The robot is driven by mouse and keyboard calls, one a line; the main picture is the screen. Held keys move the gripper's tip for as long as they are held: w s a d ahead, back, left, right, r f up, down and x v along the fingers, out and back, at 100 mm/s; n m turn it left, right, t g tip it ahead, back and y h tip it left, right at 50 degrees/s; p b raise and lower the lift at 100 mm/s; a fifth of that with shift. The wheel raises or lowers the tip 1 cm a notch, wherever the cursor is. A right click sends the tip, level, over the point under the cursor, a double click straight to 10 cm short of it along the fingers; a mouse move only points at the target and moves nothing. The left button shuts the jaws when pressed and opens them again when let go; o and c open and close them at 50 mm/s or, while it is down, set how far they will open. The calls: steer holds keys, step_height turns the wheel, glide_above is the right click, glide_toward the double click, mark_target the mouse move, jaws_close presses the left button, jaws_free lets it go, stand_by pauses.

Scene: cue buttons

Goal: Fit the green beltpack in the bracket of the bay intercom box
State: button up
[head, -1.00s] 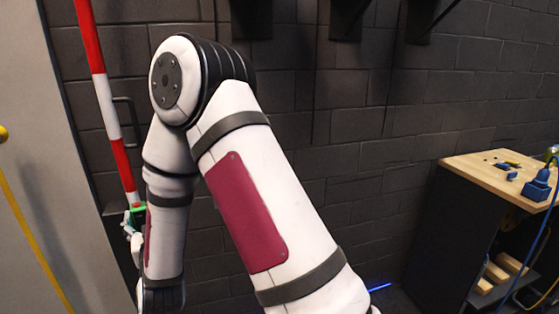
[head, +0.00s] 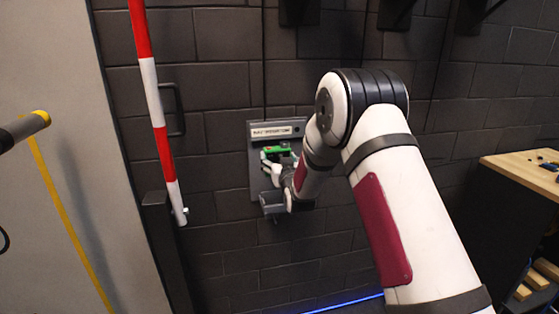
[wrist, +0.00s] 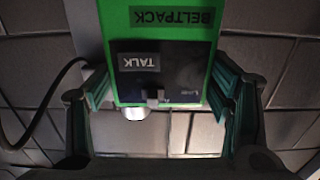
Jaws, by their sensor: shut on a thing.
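The green beltpack (head: 277,150) shows in the head view in front of the upper part of the grey bay intercom box (head: 262,183) on the wall. My gripper (head: 273,163) is shut on it, and its fingers and my arm hide part of the box. In the wrist view the beltpack (wrist: 150,22) fills the upper middle between the gripper's two fingers (wrist: 160,88), with its BELTPACK and TALK labels upside down. The grey bracket (head: 272,207) sticks out from the box's lower end, below the beltpack. Whether the beltpack touches the box cannot be told.
A red and white striped pole (head: 152,90) stands left of the box, beside a dark wall handle (head: 177,110). A wooden-topped bench (head: 525,168) is at the right. The brick wall below the box is bare. A dark cable (wrist: 45,100) shows in the wrist view.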

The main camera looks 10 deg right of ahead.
step_height(320, 180, down, 6)
steer(key=shift+w+a+r+b, duration=0.1)
steer(key=shift+b, duration=0.65)
steer(key=shift+s, duration=0.25)
stand_by(0.6)
steer(key=shift+f+b, duration=1.45)
steer(key=shift+f, duration=2.35)
stand_by(1.9)
steer(key=o, duration=1.5)
steer(key=shift+c, duration=0.2)
